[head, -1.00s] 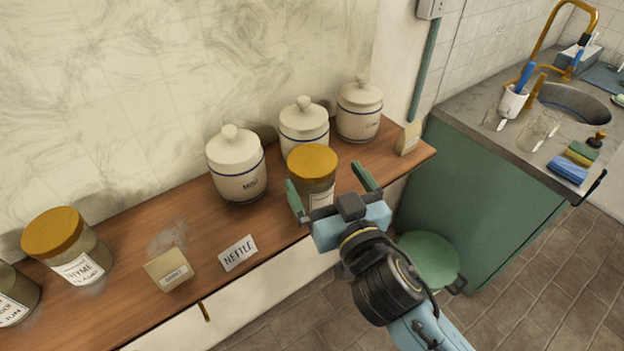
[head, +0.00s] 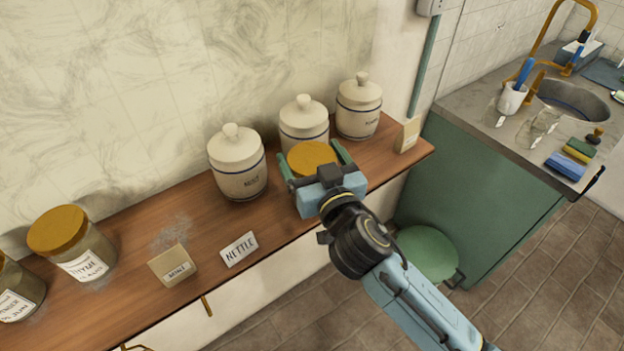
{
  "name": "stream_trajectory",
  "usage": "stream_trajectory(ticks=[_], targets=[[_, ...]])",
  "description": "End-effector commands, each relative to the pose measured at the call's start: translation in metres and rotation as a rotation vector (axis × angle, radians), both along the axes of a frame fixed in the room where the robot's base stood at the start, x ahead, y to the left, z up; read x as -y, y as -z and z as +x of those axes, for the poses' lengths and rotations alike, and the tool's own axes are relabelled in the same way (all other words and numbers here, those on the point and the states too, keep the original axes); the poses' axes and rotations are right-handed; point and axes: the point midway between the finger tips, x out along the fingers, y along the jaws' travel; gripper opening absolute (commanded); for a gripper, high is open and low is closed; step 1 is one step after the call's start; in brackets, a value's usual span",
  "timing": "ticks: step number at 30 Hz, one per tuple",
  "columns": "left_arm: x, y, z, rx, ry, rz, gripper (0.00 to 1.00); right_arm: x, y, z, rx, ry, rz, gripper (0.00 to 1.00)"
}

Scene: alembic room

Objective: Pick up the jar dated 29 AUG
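A glass jar with an orange-brown lid (head: 311,157) stands on the wooden shelf, in front of the middle white canister. My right gripper (head: 314,160) is around it, one finger on each side, and looks open with little room to spare. Whether the fingers touch the glass is hard to see. The gripper hides most of the jar's body and its label. A similar jar (head: 72,243) labelled THYME stands at the left, and another jar (head: 17,290) is cut off at the left edge. I cannot read a 29 AUG date on any label. My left gripper is not in view.
White lidded canisters (head: 237,165) line the wall behind the jar, close to it. A NETTLE card (head: 239,249) and a small tan packet (head: 173,266) lie left of it. Another packet (head: 407,135) stands near the shelf's right end. A green stool (head: 428,254) is below.

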Motion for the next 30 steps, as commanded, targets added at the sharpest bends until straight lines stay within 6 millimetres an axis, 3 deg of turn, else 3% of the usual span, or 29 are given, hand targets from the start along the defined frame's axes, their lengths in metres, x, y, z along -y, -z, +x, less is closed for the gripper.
stream_trajectory(ticks=[1, 12, 20, 30], targets=[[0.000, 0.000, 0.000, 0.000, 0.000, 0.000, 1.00, 0.000, 0.000, 0.000, 0.000, 0.000, 0.000, 0.78], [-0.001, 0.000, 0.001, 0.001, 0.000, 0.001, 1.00, 0.000, -0.001, 0.000, 0.003, 0.000, 0.000, 0.31], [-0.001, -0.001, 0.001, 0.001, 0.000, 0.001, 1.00, 0.000, -0.005, 0.000, 0.004, 0.001, 0.001, 0.31], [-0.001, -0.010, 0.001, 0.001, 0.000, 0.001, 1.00, 0.000, -0.067, 0.001, 0.008, 0.001, 0.005, 0.31]])
